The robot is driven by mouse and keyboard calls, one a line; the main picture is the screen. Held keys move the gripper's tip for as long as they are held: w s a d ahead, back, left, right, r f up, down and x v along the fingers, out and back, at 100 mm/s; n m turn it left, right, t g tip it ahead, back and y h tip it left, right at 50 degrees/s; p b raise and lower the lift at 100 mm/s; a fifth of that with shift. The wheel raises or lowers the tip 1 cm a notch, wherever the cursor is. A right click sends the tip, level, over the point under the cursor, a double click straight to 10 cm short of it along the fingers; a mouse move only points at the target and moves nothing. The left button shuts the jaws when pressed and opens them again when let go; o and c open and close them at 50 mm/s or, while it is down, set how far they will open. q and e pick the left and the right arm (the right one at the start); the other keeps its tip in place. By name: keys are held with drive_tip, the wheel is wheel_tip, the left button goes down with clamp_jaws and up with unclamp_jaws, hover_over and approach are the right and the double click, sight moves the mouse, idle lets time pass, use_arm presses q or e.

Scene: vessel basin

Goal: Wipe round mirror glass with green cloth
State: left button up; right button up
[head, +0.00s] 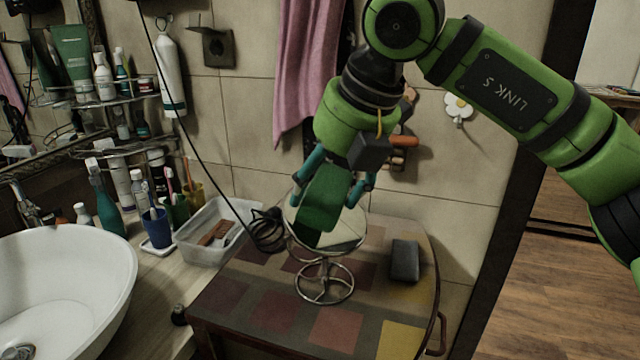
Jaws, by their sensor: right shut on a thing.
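A round mirror (345,237) on a wire stand with a ring base stands upright on the small checked table. My right gripper (336,188) is in front of the upper part of the mirror, pointing down, shut on the green cloth (322,207). The cloth hangs down between the fingers and overlaps the left and middle of the mirror glass. I cannot tell for sure whether the cloth touches the glass. The upper part of the mirror is hidden by the cloth and fingers. My left gripper is not in view.
A dark grey block (405,261) lies right of the mirror on the table (270,312). A black cable coil (266,230) and a clear bin (205,245) are to the left. A white basin (65,285) fills the lower left. A pink towel (300,70) hangs behind.

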drive_tip(key=shift+s+d+r+p, duration=0.15)
drive_tip(key=shift+r+p, duration=0.15)
drive_tip(key=shift+r, duration=0.3)
drive_tip(key=shift+v, duration=0.9)
drive_tip(key=shift+f, duration=0.1)
drive_tip(key=shift+p, duration=0.3)
